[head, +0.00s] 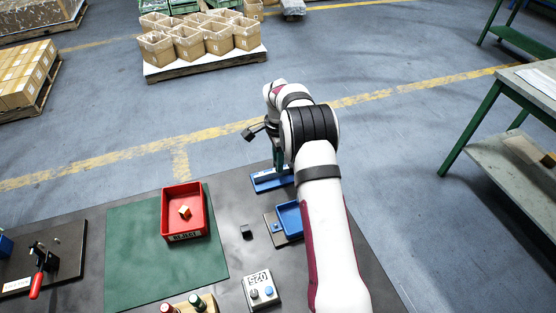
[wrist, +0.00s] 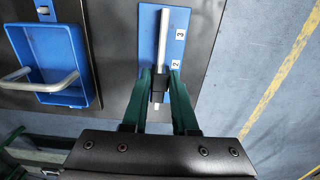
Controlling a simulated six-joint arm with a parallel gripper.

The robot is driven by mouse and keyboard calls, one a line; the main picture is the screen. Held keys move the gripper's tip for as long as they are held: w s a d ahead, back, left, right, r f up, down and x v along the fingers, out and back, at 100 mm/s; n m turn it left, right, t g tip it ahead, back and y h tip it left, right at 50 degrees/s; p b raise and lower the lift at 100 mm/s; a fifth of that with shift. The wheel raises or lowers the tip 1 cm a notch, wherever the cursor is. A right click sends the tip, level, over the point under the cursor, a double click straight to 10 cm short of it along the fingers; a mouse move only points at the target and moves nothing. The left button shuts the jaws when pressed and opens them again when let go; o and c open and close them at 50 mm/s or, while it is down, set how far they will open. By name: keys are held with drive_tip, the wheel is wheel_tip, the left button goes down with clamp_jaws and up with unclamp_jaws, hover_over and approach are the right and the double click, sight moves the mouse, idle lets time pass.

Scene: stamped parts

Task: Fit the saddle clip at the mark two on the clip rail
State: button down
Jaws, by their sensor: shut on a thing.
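The clip rail is a blue base (wrist: 177,28) with a silver bar (wrist: 164,38) along it, and labels 3 and 2 show beside the bar in the wrist view. The blue base (head: 262,182) is also partly in sight in the head view, behind my arm. My gripper (wrist: 160,78) has green fingers, shut on the dark saddle clip (wrist: 158,86). The clip is at the bar, close to the label 2 and slightly toward the gripper from it. I cannot tell whether it is seated on the bar or just above it. My arm hides much of the rail in the head view.
A blue tray (wrist: 83,93) with a metal handle stands left of the rail in the wrist view. In the head view a red reject bin (head: 165,215) holds a small block, and a small black part (head: 246,232) lies on the dark table. The green mat (head: 130,250) has free room.

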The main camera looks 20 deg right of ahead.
drive_tip(key=shift+f, duration=1.65)
drive_tip(key=c, duration=0.6)
unclamp_jaws()
wheel_tip(320, 180, up, 16)
drive_tip(key=shift+f, duration=0.1)
